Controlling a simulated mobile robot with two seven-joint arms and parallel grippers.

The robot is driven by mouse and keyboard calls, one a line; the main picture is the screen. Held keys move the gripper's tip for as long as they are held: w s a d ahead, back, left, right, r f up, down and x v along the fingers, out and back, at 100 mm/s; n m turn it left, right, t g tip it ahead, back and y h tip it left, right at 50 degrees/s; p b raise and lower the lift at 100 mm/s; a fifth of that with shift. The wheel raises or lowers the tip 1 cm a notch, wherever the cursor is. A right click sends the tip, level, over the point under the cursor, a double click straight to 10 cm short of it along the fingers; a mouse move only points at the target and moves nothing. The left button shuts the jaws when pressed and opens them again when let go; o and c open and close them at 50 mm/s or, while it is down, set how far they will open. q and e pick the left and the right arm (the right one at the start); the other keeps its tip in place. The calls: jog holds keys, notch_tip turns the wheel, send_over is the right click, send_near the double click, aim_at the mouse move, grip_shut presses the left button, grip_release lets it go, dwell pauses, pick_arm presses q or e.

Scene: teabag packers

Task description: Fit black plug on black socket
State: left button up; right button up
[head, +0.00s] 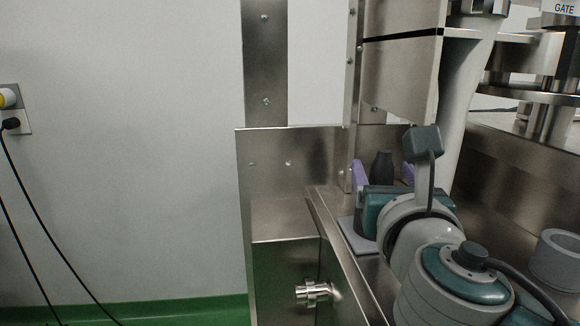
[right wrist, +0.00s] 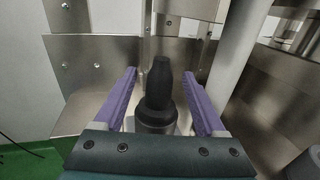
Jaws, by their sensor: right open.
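A black tapered piece, which looks like the black plug (head: 381,164), stands upright beyond the right gripper's body in the head view. In the right wrist view the black plug (right wrist: 159,88) rises from a wider dark grey round base (right wrist: 155,122). My right gripper (head: 383,170) is open, with one purple finger on each side of the plug. In the right wrist view gaps show between the plug and both fingers of the right gripper (right wrist: 160,73). No separate black socket can be made out. My left gripper is not in view.
A steel side wall (head: 330,235) stands left of the gripper, and a pale plate (head: 355,238) lies beneath it. A grey hollow cylinder (head: 556,262) is at the right. A wall outlet (head: 24,122) with black cables is far left.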

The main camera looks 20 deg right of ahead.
jog(key=shift+s, duration=0.1)
jog(key=v, duration=0.9)
jog(key=shift+s+a, duration=0.25)
jog(key=shift+s, duration=0.05)
